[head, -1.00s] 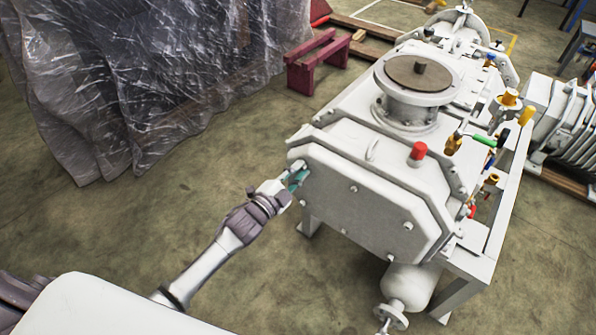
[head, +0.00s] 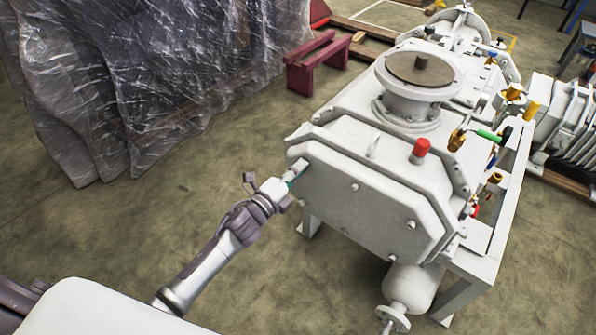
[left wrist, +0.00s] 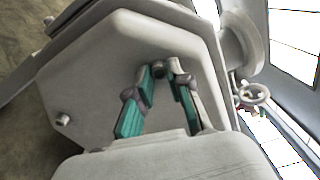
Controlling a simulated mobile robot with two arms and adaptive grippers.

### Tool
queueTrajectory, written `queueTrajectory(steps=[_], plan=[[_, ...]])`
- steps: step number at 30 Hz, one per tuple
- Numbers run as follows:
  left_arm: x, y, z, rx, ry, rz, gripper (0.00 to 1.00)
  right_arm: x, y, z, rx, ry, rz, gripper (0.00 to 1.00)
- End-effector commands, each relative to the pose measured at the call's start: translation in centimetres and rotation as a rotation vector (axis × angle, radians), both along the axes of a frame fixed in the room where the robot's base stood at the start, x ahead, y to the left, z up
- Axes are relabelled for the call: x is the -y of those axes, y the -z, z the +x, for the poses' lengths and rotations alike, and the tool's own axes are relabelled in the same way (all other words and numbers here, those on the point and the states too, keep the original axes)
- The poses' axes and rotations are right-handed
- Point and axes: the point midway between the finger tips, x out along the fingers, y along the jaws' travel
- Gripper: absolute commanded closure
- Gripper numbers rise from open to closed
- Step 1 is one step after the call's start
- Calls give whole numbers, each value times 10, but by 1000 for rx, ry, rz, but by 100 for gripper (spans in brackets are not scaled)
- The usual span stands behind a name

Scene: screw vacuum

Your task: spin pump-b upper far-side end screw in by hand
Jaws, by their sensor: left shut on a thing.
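The pump (head: 370,200) is a pale grey machine on a frame, with a flat end cover facing me. My left gripper (head: 297,178) is at the upper left corner of this cover in the head view. In the left wrist view its two green-padded fingers (left wrist: 160,70) are closed around a small dark screw head (left wrist: 159,71) at the cover's face. The screw's shank is hidden, so I cannot tell how deep it sits. Other screws show on the cover, one near its middle (head: 354,187) and one at the right (head: 410,225). My right gripper is not in view.
A red cap (head: 420,148) stands on the pump's top, behind the cover. A round flange (head: 418,75) rises further back. Plastic-wrapped goods (head: 150,80) and a dark red stand (head: 318,65) are at the back left. The floor left of the pump is clear.

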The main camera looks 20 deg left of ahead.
Motion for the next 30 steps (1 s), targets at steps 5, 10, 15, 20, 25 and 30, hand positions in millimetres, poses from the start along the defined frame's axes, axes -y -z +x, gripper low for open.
queueTrajectory(steps=[5, 10, 15, 20, 25, 30], plan=[[0, 4, -2, 8, 1, 44, 100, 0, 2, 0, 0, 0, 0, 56], [0, 4, -2, 14, 1, 59, 100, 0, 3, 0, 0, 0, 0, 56], [0, 4, -2, 13, 1, 60, 100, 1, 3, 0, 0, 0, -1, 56], [0, 5, -2, 13, 1, 59, 100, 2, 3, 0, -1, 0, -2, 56], [0, 4, -2, 14, 1, 59, 56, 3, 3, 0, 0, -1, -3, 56], [0, 2, -1, 16, 1, 58, 56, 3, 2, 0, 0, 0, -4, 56]])
